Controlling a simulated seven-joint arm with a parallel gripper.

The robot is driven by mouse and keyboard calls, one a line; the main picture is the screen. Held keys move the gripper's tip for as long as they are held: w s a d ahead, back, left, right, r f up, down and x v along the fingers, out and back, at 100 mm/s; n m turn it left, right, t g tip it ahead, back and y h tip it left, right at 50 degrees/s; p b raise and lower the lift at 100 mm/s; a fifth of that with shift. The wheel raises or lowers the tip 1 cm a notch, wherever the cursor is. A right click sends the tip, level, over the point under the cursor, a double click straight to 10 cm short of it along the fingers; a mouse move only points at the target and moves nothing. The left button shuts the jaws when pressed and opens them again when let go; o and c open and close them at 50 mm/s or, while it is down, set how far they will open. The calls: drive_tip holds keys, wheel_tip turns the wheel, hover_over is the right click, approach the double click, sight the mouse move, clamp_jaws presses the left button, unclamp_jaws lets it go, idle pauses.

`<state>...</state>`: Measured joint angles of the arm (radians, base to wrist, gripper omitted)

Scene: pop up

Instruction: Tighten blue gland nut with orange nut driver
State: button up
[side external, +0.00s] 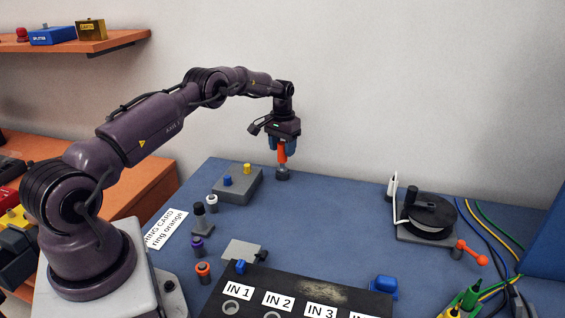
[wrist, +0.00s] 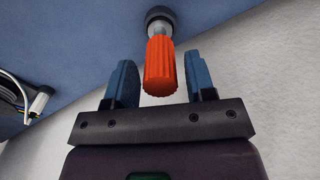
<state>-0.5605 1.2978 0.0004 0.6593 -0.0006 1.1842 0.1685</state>
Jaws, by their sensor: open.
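The orange nut driver (side external: 282,156) stands upright in a small dark round holder (side external: 282,175) at the back of the blue table. In the wrist view its ribbed orange handle (wrist: 161,68) is between the two blue fingers of my gripper (wrist: 162,78), with a gap on each side. My gripper (side external: 283,147) is open, pointing down over the handle, and holds nothing. A grey box (side external: 240,190) left of the driver carries a blue nut-like piece (side external: 227,181) and a yellow one (side external: 247,168). The blue piece looks like the gland nut, but it is too small to be sure.
Several small ringed cylinders stand in front of the grey box, including an orange-ringed one (side external: 203,271). A black panel (side external: 300,298) with IN labels is at the front. A spool (side external: 430,215) and cables are at right. The table's middle is clear.

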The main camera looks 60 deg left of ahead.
drive_tip(key=c, duration=0.8)
drive_tip(key=shift+r, duration=2.4)
